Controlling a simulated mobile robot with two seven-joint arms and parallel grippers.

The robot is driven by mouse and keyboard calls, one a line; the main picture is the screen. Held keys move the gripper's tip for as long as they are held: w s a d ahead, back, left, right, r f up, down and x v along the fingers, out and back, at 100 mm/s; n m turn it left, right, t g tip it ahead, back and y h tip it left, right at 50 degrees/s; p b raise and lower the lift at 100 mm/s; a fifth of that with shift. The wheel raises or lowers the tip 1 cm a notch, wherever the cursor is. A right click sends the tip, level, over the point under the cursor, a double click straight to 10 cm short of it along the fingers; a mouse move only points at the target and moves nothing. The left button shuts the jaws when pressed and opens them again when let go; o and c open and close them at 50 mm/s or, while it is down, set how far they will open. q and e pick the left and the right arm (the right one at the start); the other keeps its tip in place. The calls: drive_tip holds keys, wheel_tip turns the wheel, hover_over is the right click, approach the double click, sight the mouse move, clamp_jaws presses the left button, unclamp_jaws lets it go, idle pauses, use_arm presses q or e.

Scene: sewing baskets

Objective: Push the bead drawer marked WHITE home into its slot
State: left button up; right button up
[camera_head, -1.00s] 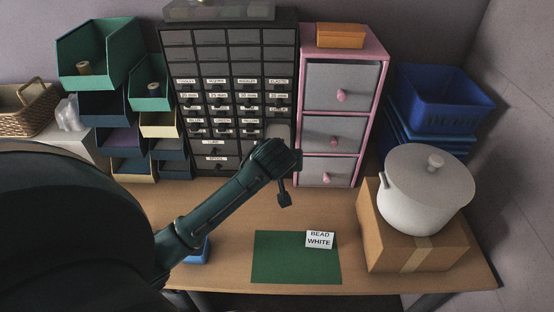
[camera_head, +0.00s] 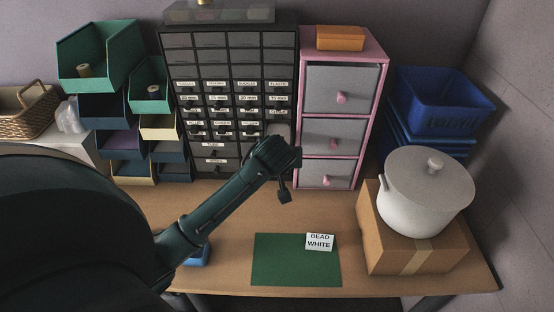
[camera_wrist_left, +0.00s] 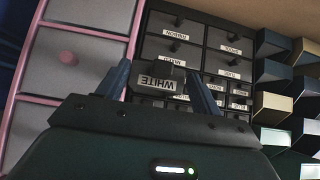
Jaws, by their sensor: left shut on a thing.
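The bead drawer marked WHITE (camera_wrist_left: 158,82) is between the fingers of my left gripper (camera_wrist_left: 158,70) in the left wrist view, where its label appears upside down. Its front seems to stand out from the black drawer cabinet (camera_head: 229,70); how far is unclear. In the head view my left gripper (camera_head: 280,156) is at the lower right of that cabinet and hides most of the drawer. The gripper is shut on the drawer. A card reading BEAD WHITE (camera_head: 319,242) stands on a green mat (camera_head: 285,265). My right gripper is not in view.
A pink-framed chest (camera_head: 362,125) stands close to the right of the black cabinet. A white pot (camera_head: 425,195) sits on a cardboard box (camera_head: 400,250). Stacked bins (camera_head: 100,65) stand at left, blue crates (camera_head: 442,105) at back right.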

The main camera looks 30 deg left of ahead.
sight(280, 129)
use_arm(q)
drive_tip(key=shift+w+a+b, duration=0.3)
drive_tip(key=shift+w+a, duration=0.8)
drive_tip(key=shift+w, duration=0.65)
drive_tip(key=shift+w+a+b, duration=0.3)
drive_tip(key=shift+w+a, duration=0.75)
drive_tip(key=shift+w, duration=0.7)
drive_tip(key=shift+w+a+b, duration=0.3)
drive_tip(key=shift+w+a, duration=0.8)
drive_tip(key=shift+w, duration=0.65)
drive_tip(key=o, duration=1.3)
drive_tip(key=shift+r, duration=0.1)
drive_tip(key=shift+c, duration=0.2)
drive_tip(key=shift+d, duration=0.2)
drive_tip(key=v, duration=1.3)
drive_tip(key=shift+s+a, duration=0.25)
drive_tip(key=shift+a, duration=0.15)
drive_tip(key=shift+c, duration=0.2)
